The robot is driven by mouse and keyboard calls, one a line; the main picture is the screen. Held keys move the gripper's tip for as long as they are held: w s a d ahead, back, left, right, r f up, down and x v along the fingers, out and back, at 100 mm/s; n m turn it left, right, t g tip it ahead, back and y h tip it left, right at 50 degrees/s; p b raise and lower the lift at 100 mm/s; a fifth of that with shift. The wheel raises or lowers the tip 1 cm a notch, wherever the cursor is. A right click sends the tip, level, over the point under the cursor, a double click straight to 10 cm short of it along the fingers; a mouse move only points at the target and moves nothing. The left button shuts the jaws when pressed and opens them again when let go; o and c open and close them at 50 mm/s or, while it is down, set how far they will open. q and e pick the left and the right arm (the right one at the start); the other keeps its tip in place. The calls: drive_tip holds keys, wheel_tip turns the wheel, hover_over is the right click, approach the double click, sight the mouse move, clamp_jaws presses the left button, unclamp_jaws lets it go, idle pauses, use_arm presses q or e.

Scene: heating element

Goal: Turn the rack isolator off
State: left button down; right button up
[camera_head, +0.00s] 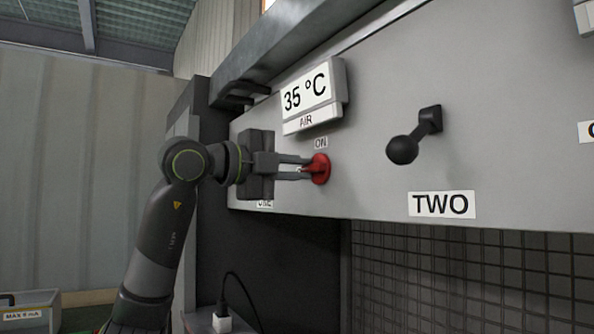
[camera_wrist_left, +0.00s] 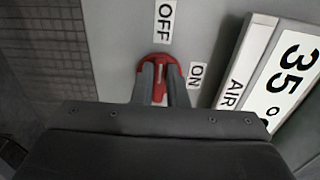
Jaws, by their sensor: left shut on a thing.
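The rack isolator is a red rotary knob (camera_head: 321,169) on the grey panel, below the "ON" label (camera_head: 320,142). In the left wrist view the red knob (camera_wrist_left: 159,60) sits between an "OFF" label (camera_wrist_left: 165,22) and an "ON" label (camera_wrist_left: 196,76). My left gripper (camera_head: 305,168) reaches in from the left with its two fingers around the knob's handle. In the left wrist view the fingers (camera_wrist_left: 161,82) close on the handle from both sides and hide part of it. Which label the handle points at is hard to tell. My right gripper is not in view.
A display reading "35 °C" (camera_head: 308,95) sticks out just above the knob. A black ball-ended lever (camera_head: 404,149) stands out to the right, above the "TWO" label (camera_head: 441,204). A dark mesh (camera_head: 440,280) lies below the panel. A grey box (camera_head: 30,311) is at the lower left.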

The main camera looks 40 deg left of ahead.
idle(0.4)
use_arm(q)
drive_tip(key=c, duration=1.4)
unclamp_jaws()
drive_tip(key=shift+a, duration=0.1)
drive_tip(key=shift+c, duration=0.2)
drive_tip(key=shift+s+a+f+b, duration=0.1)
drive_tip(key=shift+s+a+b, duration=0.05)
drive_tip(key=shift+s+b, duration=0.25)
drive_tip(key=b+v, duration=0.4)
drive_tip(key=v, duration=1.2)
drive_tip(key=shift+s+b, duration=0.3)
drive_tip(key=shift+b, duration=0.1)
